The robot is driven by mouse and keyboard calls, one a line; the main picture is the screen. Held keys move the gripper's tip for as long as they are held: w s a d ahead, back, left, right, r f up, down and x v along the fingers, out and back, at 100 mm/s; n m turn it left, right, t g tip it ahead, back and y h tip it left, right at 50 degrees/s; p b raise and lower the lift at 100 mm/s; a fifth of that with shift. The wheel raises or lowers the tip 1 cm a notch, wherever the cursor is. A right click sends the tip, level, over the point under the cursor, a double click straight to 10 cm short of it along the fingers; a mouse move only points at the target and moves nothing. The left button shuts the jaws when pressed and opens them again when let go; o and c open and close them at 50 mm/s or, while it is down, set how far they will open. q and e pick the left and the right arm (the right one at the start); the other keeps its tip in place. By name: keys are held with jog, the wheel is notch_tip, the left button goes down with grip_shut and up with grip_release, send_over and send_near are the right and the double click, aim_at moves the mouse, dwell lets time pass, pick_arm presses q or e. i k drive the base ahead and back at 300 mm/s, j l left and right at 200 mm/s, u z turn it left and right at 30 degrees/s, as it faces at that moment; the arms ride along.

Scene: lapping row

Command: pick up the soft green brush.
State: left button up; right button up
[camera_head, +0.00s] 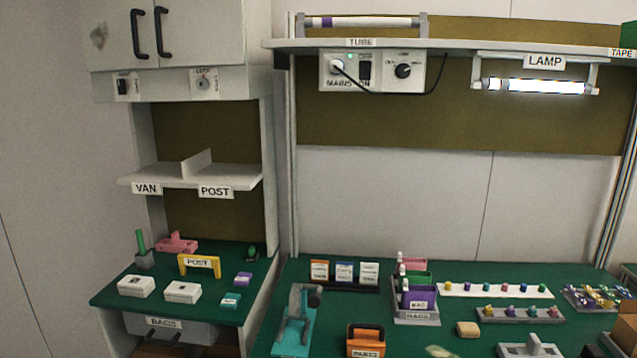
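A green upright handle (140,241) stands in a small grey cup (145,260) at the back left of the left green-topped bench. It looks like the green brush, but any bristles are hidden in the cup. A small dark green object (252,252) lies at the back right of the same bench; I cannot tell what it is. Neither of my grippers is in view.
A pink object (177,243) stands beside the cup, and white boxes (136,286) lie in front. A yellow POST holder (199,265) is to the right. A shelf (190,176) overhangs the bench. The right bench holds a teal tool (293,325) and grey racks (520,315).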

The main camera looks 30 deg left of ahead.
aim_at(142, 252)
jog(key=u, duration=2.05)
jog(key=i+j+z, duration=0.9)
jog(key=j+z, duration=0.15)
